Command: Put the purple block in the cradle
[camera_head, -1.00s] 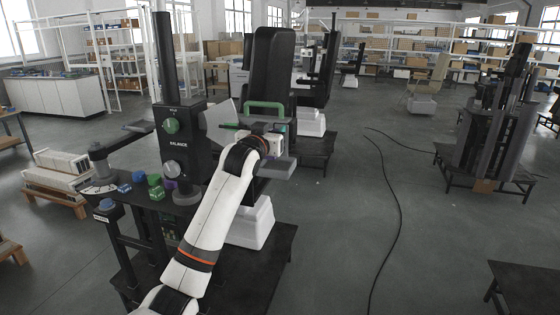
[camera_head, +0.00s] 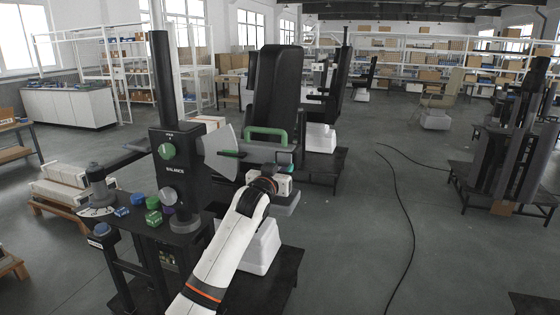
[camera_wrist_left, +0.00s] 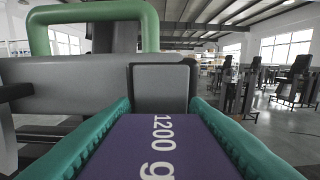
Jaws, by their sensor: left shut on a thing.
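A purple block (camera_wrist_left: 160,148) marked "1200 g" lies between the teal fingers of my left gripper (camera_wrist_left: 160,118) in the left wrist view, with a finger against each side. In the head view my left gripper (camera_head: 288,168) is at the grey platform by the green handle (camera_head: 266,132); the held block is mostly hidden there. The handle is a green arch (camera_wrist_left: 95,14) at upper left in the wrist view. A grey bar and squarish grey block (camera_wrist_left: 161,88) stand just beyond the purple block. I cannot tell which part is the cradle. My right gripper is not in view.
A black column (camera_head: 172,150) marked "BALANCE" carries green and grey knobs left of my arm. A black seat back (camera_head: 275,95) rises behind.

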